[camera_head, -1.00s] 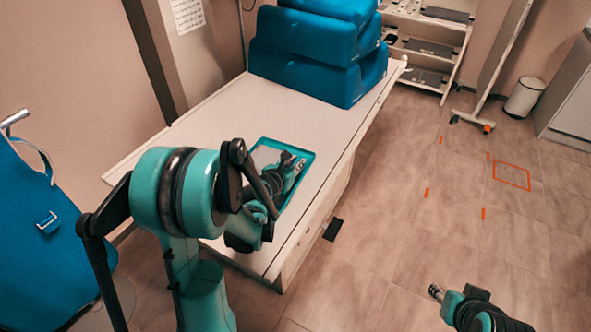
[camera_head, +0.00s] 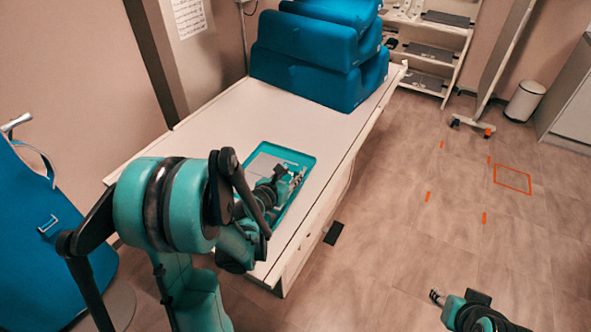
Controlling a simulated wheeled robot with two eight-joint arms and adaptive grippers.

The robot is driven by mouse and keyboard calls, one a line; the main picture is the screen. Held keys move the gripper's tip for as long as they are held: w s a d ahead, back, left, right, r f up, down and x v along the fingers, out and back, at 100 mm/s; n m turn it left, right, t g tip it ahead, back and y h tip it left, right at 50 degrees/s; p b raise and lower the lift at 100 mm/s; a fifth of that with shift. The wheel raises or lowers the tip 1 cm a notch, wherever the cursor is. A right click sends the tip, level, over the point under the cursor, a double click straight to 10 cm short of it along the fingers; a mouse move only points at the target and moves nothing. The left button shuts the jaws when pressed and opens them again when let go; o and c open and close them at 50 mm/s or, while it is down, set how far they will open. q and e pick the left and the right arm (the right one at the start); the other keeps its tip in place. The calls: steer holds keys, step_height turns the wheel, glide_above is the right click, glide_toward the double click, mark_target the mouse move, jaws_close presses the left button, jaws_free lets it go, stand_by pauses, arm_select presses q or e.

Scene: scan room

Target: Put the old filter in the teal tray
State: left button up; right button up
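The teal tray (camera_head: 311,158) lies on the near part of the white table and has a raised rim. My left gripper (camera_head: 299,178) is low over the right part of the tray, and its arm hides the tray's near left side. Its fingers are too small and cluttered to tell whether they are open or hold anything. A pale grey flat patch (camera_head: 259,166) shows in the tray left of the gripper; I cannot tell whether it is the old filter or the tray floor. My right gripper (camera_head: 436,297) is low at the bottom right, over the floor, away from the table.
The white table (camera_head: 235,115) is bare between the tray and the stacked blue cushions (camera_head: 315,60) at its far end. A blue chair (camera_head: 45,240) stands at the left. A shelf rack (camera_head: 430,50) and a white bin (camera_head: 524,100) stand at the back right. Open floor lies right of the table.

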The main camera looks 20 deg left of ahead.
arm_select(q)
steer(key=p+v, duration=0.1)
steer(key=v, duration=0.6)
steer(key=shift+r, duration=0.15)
steer(key=shift+s+d+r+m, duration=0.1)
steer(key=shift+s+d+m, duration=0.15)
steer(key=shift+m, duration=0.25)
steer(key=s+d+r+m+g+h, duration=0.3)
steer(key=d+m, duration=0.6)
steer(key=m, duration=0.7)
steer(key=s+d+m+g+y, duration=0.2)
steer(key=s+m, duration=1)
steer(key=m, duration=0.6)
steer(key=shift+d+r+m+g+y, duration=0.3)
steer(key=shift+r+m+g+y, duration=0.15)
steer(key=shift+g, duration=0.35)
